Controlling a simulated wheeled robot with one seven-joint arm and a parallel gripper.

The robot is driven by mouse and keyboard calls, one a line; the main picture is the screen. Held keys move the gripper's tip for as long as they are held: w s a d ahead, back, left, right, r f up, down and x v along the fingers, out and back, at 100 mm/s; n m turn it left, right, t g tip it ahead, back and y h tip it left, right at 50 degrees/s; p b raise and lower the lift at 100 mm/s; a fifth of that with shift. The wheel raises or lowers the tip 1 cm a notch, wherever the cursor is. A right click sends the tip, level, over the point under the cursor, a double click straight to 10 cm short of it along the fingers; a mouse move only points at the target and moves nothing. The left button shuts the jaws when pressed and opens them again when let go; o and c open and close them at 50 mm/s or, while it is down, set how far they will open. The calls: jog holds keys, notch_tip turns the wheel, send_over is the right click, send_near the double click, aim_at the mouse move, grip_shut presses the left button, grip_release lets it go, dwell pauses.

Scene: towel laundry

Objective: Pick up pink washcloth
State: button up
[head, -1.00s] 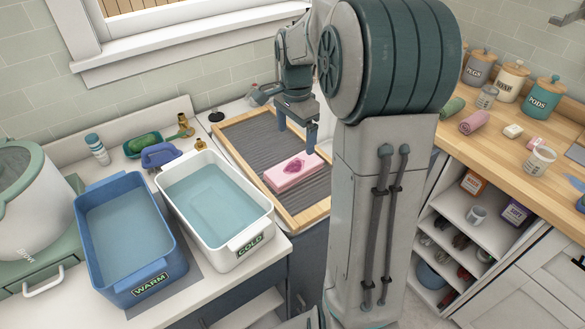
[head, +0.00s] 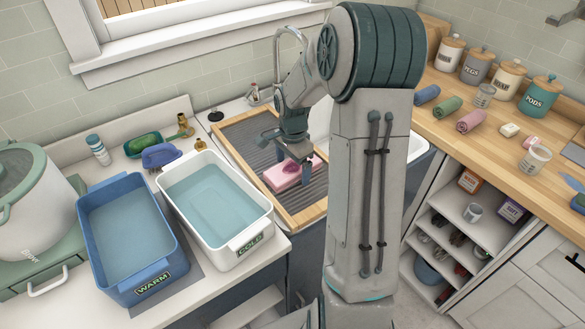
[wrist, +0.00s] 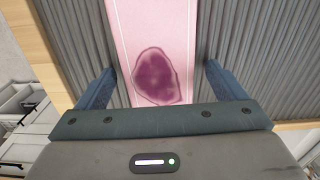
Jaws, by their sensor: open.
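The pink washcloth (head: 284,178) lies folded on the grey ribbed washboard (head: 258,147) with a wooden frame. A dark purple stain (wrist: 158,75) shows on its upper side in the wrist view. My gripper (head: 295,178) is above the cloth in the head view and partly covers it. In the wrist view my gripper (wrist: 160,88) is open, with one blue finger on each side of the cloth. The cloth (wrist: 182,25) lies between the fingers; I cannot tell how high the fingertips are above the ribbed surface.
A white COLD tub (head: 266,232) and a blue WARM tub (head: 181,270), both with water, stand left of the washboard. A blue brush (head: 160,155) and green soap dish (head: 142,146) sit behind them. Rolled towels (head: 448,106) lie on the right wooden counter.

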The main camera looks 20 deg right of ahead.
jog(key=c, duration=1.1)
jog(key=shift+r, duration=0.1)
